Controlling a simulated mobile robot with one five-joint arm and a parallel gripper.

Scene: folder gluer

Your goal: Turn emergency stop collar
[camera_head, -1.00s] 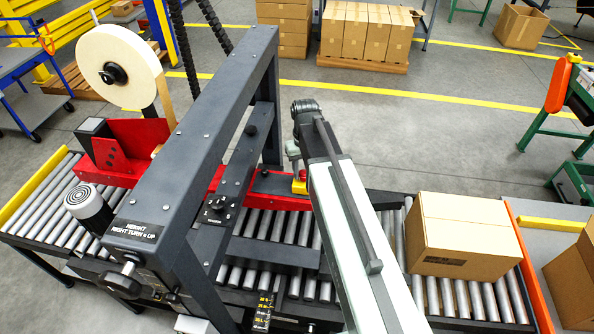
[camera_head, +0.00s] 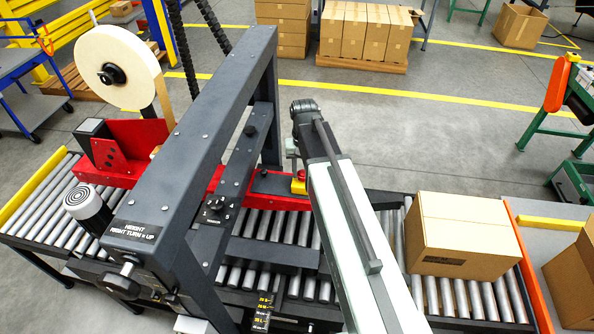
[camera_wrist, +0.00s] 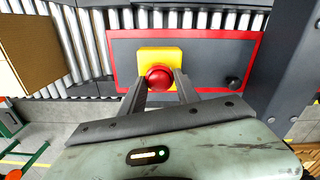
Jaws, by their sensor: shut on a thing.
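The emergency stop has a red round collar (camera_wrist: 160,78) on a yellow box (camera_wrist: 148,54). It sits on a dark panel with a red border (camera_wrist: 205,36). In the wrist view my gripper (camera_wrist: 160,82) has one finger on each side of the red collar and is shut on it. In the head view the yellow box (camera_head: 299,186) and a little red show beside my arm. My arm hides most of the gripper there.
A dark gantry frame (camera_head: 200,130) stands left of my arm over the roller conveyor (camera_head: 265,275). A cardboard box (camera_head: 460,236) rests on the rollers at right. A small black knob (camera_wrist: 233,82) is on the panel right of the stop. Open floor lies behind.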

